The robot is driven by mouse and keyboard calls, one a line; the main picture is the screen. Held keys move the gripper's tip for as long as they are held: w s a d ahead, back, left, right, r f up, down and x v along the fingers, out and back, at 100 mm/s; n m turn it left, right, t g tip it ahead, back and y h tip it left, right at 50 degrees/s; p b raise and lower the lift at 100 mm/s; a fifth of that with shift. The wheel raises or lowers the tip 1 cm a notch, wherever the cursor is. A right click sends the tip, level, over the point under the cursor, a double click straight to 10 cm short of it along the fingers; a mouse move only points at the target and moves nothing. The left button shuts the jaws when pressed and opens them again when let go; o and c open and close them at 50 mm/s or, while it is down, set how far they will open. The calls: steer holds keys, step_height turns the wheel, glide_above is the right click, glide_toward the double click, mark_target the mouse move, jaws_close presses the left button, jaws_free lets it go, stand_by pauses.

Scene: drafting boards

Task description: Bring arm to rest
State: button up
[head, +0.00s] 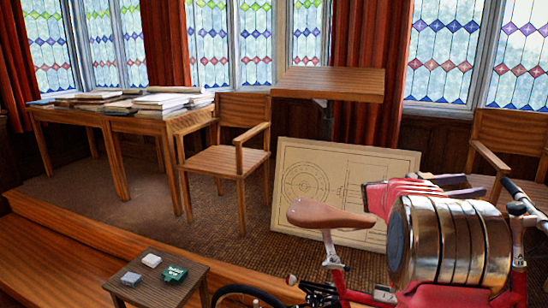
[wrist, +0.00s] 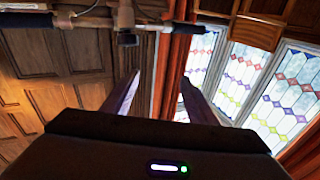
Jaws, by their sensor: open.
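My gripper (head: 476,185) is at the right of the head view, with its two dark purple fingers above the red bicycle (head: 440,299). My bulky arm links hide part of the bicycle. In the wrist view my gripper (wrist: 160,78) shows its fingers spread apart with nothing between them. Beyond the fingers are wood panelling, a red curtain and stained-glass windows. The fingers touch nothing that I can see.
The bicycle's handlebar (wrist: 80,20) crosses the top of the wrist view. A drawing board (head: 300,225) leans behind the saddle (head: 328,214). A wooden chair (head: 515,130) stands at far right. A small table (head: 150,292) holds small boxes. Carpet is open at left centre.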

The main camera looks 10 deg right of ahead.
steer(key=w+a+r+n+t+y, duration=0.2)
steer(key=w+a+r+n+t, duration=0.25)
steer(key=a+t, duration=0.25)
steer(key=w+a+r+n+t+y, duration=0.25)
steer(key=w+a+r+t, duration=0.2)
steer(key=a+t, duration=0.25)
steer(key=a+f+n+t+y, duration=0.15)
steer(key=a+n+y, duration=0.3)
steer(key=a, duration=0.55)
steer(key=a+f+n+t+y, duration=0.1)
steer(key=a+n+t+y, duration=0.3)
steer(key=a, duration=0.5)
steer(key=s+a+f+n+g+y, duration=0.2)
steer(key=s+a+f+g+y, duration=0.1)
steer(key=s+a+f, duration=0.3)
steer(key=s+a+f+n+g+y, duration=0.2)
steer(key=s+a+f+g+y, duration=0.15)
steer(key=s+a, duration=0.5)
steer(key=s+f+g, duration=0.2)
steer(key=s+f, duration=0.3)
steer(key=s, duration=0.4)
steer(key=s+f+g, duration=0.2)
steer(key=s+f, duration=0.4)
steer(key=s, duration=0.3)
steer(key=shift+s+a+f+g+h, duration=0.15)
steer(key=shift+s+f+g+h, duration=0.1)
steer(key=shift+g+h, duration=0.15)
steer(key=shift+n, duration=0.25)
